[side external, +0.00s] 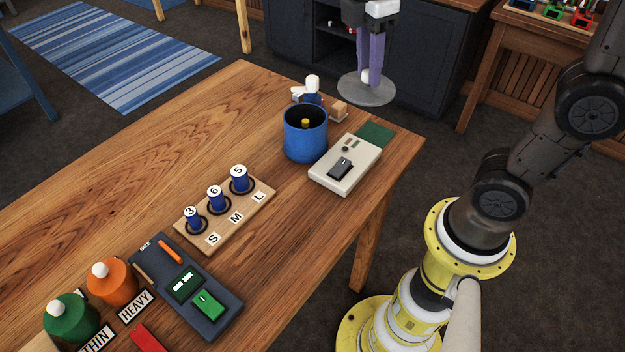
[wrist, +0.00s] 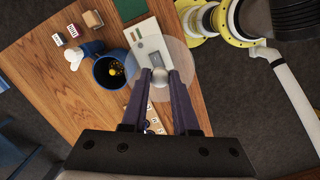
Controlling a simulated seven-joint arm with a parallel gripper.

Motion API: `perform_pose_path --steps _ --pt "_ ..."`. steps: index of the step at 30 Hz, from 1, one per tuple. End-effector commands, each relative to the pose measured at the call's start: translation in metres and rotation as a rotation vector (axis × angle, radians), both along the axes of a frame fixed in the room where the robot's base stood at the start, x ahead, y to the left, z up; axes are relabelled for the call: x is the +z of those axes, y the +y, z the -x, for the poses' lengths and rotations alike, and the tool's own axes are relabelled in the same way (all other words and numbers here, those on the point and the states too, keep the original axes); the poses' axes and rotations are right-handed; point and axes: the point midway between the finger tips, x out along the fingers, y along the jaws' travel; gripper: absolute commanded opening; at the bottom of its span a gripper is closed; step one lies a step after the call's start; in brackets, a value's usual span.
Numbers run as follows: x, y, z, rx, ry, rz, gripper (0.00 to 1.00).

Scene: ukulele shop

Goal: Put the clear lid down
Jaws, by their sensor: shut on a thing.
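The clear lid (side external: 362,91) is a see-through disc with a white knob. My gripper (side external: 369,75) is shut on the knob and holds the lid in the air. In the side view the lid hangs above and behind the table's far right corner. In the wrist view the lid (wrist: 178,58) spreads in front of my gripper (wrist: 159,78) and overlaps the white device in the picture. An open blue pot (side external: 305,140) stands on the table with yellow items inside; it also shows in the wrist view (wrist: 103,80), left of the lid.
A white device (side external: 363,177) with a dark switch lies beside the pot, next to a green square (side external: 375,132). A wooden board (side external: 262,197) holds several numbered blue pieces.

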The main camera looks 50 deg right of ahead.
Motion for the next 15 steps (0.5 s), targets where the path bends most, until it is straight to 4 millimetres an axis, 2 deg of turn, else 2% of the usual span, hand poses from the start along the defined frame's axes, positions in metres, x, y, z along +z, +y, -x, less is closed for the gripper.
perform_pose_path --steps 2,6,12,15 --pt "-0.013 0.004 0.006 -0.055 0.002 -0.001 0.00" --pt "-0.042 0.028 0.029 -0.093 0.004 -0.003 0.00" --pt "-0.076 0.057 0.070 -0.046 0.017 -0.001 0.00" --pt "-0.084 0.065 0.086 0.007 0.026 0.001 0.00"
